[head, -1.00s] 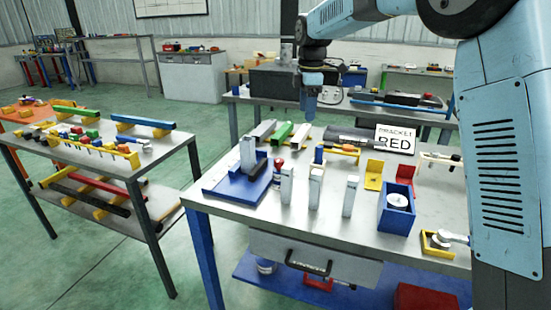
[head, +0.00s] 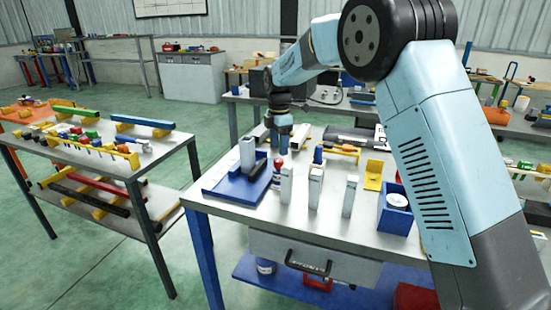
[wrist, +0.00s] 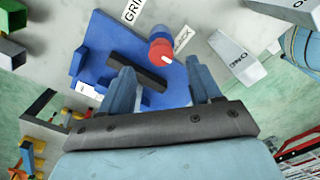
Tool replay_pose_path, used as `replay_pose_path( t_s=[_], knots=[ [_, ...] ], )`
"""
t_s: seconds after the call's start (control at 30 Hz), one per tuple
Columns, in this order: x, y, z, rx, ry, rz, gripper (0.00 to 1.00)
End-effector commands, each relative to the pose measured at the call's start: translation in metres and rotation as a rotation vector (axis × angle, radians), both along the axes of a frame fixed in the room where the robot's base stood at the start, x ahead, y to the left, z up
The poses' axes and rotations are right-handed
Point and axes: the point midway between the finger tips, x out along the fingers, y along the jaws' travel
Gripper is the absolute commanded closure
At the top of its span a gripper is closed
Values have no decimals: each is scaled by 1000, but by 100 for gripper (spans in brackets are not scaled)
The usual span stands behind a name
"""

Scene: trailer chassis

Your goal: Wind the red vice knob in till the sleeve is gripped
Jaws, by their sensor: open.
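The vice has a blue base plate (head: 216,188) at the left of the steel table, with a tall grey upright block (head: 247,152) on it. Its red knob (head: 278,163) is at the right of the plate. In the wrist view, the red knob (wrist: 160,51) has a blue part behind it, and a dark bar lies across the blue plate (wrist: 92,50). My gripper (head: 283,150) is above and behind the knob in the head view. Its fingers (wrist: 163,82) are spread and empty, with the knob ahead of the gap between them. I cannot make out the sleeve for certain.
Pale upright blocks (head: 316,186) stand in a row right of the vice. A blue box (head: 395,222) with a round white part is farther right. A grey labelled block (wrist: 237,58) lies right of the knob in the wrist view.

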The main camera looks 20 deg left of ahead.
Motion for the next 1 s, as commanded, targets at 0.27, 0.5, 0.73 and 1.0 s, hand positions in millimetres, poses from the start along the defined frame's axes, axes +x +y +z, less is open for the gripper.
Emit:
replay_pose_path(
  t_s=[0.27,0.5,0.73,1.0],
  knots=[
    [-1,0,-42,-2,2,0,37],
    [0,0,-56,-1,1,0,37],
    [0,1,-57,1,1,0,37],
    [-1,1,-56,0,0,0,58]
  ],
)
